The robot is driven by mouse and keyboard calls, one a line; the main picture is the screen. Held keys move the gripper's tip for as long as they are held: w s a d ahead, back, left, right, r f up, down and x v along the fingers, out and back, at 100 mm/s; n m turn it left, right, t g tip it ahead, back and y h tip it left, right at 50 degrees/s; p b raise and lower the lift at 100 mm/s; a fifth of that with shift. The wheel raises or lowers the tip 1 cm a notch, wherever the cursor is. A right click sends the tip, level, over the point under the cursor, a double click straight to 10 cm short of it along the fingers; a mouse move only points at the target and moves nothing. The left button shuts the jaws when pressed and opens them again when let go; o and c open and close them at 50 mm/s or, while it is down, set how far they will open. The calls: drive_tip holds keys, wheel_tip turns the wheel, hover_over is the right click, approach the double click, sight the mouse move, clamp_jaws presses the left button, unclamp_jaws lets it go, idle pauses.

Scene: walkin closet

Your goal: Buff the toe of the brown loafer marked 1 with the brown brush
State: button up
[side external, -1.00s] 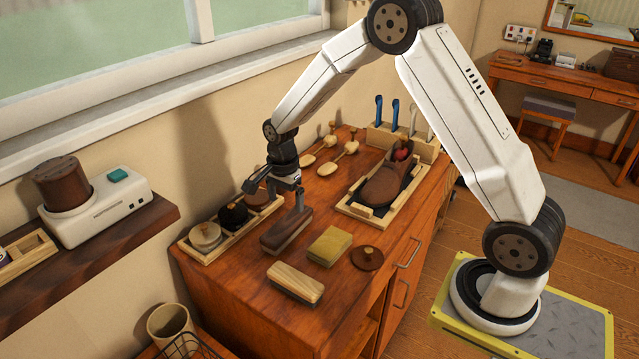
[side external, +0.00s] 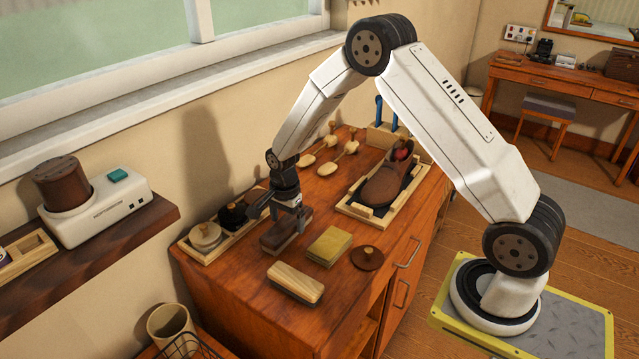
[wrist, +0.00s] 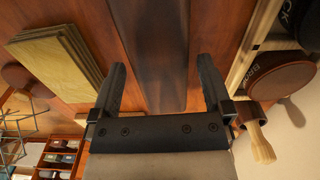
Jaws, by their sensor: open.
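The brown brush (side external: 278,236) lies on the wooden cabinet top. It also fills the middle of the wrist view (wrist: 158,50). My gripper (side external: 288,218) is just above and around the brush; in the wrist view my gripper (wrist: 163,82) has its two fingers apart, one on each side of the brush. I cannot tell whether either finger touches it. The brown loafer (side external: 385,184) lies in a light wooden tray (side external: 348,207) to the right of the brush, with a red knob at its far end. I cannot make out a number on it.
A light wood brush (side external: 295,281), a yellow block (side external: 328,246) and a brown round lid (side external: 367,258) lie close in front. A tray of round tins (side external: 206,237) stands to the left. Wooden-handled daubers (side external: 328,168) lie behind.

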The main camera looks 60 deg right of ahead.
sight(287, 222)
drive_tip(key=c, duration=1)
drive_tip(key=shift+o, duration=0.2)
drive_tip(key=shift+r, duration=3)
